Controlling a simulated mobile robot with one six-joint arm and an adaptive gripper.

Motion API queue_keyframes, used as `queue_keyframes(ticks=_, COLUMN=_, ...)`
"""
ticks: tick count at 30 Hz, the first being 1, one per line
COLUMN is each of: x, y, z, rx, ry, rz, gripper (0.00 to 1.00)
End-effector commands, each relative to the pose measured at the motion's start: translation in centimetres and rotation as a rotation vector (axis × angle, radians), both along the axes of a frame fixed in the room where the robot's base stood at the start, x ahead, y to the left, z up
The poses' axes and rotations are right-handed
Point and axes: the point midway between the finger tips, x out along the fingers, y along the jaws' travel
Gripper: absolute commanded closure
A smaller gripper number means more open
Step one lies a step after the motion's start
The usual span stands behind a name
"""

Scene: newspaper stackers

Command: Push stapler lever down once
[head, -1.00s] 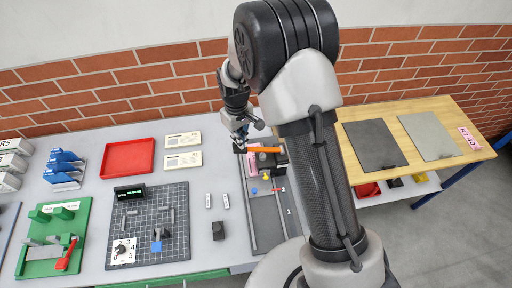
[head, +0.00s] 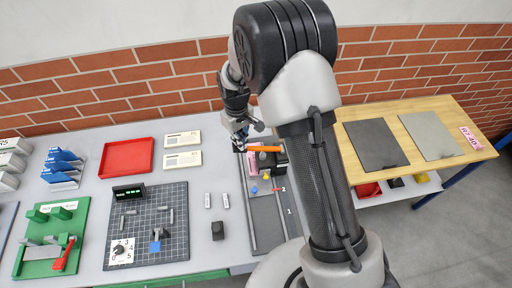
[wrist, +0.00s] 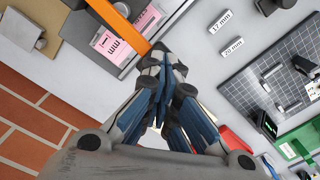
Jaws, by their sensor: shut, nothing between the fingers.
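The stapler stands at the back of a dark grey board (head: 267,235), with a long orange lever (head: 263,149) over a black body (head: 281,162). The lever also shows in the wrist view (wrist: 120,22), running from the top edge to my fingertips. My gripper (head: 240,146) is shut and empty at the lever's left, free end. In the wrist view my gripper (wrist: 160,58) has its fingertips right by the lever's end; I cannot tell whether they touch. My arm hides part of the stapler's right side.
A pink label (head: 252,162) lies beside the stapler. To the left are a red tray (head: 127,176), cream boxes (head: 183,160), a gridded board (head: 175,195) with a dial, and a green fixture (head: 36,254). A wooden table (head: 446,107) stands at the right.

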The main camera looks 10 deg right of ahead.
Motion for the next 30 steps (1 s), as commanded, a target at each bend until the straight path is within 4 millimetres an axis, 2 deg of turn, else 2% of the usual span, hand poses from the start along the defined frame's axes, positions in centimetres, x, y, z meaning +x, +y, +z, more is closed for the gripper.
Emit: queue_keyframes(ticks=30, x=-0.1, y=-0.1, z=-3.3, rx=-0.001, ry=0.004, rz=0.000, gripper=1.00)
